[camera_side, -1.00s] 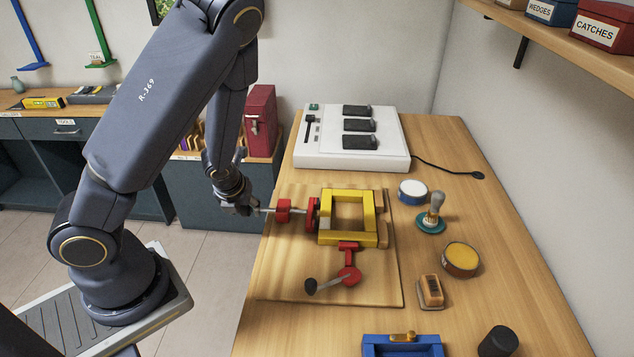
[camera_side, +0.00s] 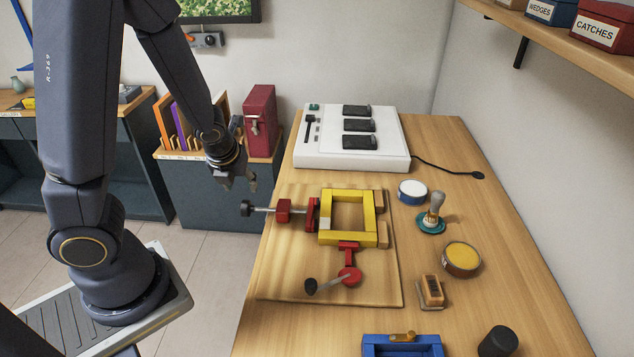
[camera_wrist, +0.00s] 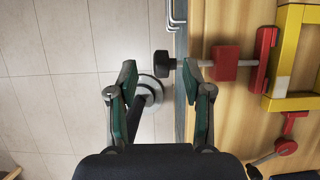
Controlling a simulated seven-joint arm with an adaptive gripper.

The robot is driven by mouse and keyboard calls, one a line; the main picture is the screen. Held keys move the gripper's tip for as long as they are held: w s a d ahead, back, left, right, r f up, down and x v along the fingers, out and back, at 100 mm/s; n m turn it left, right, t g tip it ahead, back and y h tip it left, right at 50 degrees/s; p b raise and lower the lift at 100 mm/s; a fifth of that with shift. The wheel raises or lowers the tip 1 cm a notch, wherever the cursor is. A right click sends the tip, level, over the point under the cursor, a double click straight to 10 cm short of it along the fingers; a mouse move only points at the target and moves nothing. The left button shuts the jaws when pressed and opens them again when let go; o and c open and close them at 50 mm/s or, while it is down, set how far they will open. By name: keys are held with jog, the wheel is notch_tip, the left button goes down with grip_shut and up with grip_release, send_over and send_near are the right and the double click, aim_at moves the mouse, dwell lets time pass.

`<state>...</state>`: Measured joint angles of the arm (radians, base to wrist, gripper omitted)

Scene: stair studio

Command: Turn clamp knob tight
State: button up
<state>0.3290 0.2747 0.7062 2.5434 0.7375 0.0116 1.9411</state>
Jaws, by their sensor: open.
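The clamp knob (camera_side: 247,208) is a dark knob on a grey screw at the left of the clamp, sticking out past the table's left edge. The screw runs through a red block (camera_side: 284,210) to a red pad (camera_side: 312,214) beside the yellow frame (camera_side: 326,236). The pad appears close to the frame; contact is unclear. My gripper (camera_side: 238,184) is open and empty, above and behind the knob in the side view. In the wrist view, the knob (camera_wrist: 161,64) lies ahead, between the spread fingers (camera_wrist: 158,72) and apart from them.
A red toggle clamp (camera_side: 349,276) with a dark-tipped handle sits on the wooden board (camera_side: 380,290). A white box with black switches (camera_side: 310,155) stands behind. Floor lies left of the table.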

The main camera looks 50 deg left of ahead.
jog(key=shift+r, duration=1.05)
jog(key=shift+s, duration=0.1)
jog(key=s, duration=0.1)
jog(key=m+g+h, duration=0.2)
jog(key=g+h, duration=0.2)
jog(key=g, duration=0.4)
send_near(245, 205)
jog(key=d+r, duration=0.1)
jog(key=w+a+n+t+h, duration=0.1)
jog(key=a+h, duration=0.1)
jog(key=shift+n+h, duration=0.3)
jog(key=shift+n, duration=0.2)
jog(key=a+x, duration=0.1)
jog(key=x, duration=0.6)
jog(key=a+x, duration=0.1)
jog(key=x, duration=0.3)
jog(key=shift+s+a+f, duration=0.25)
jog(key=shift+s+f, duration=0.3)
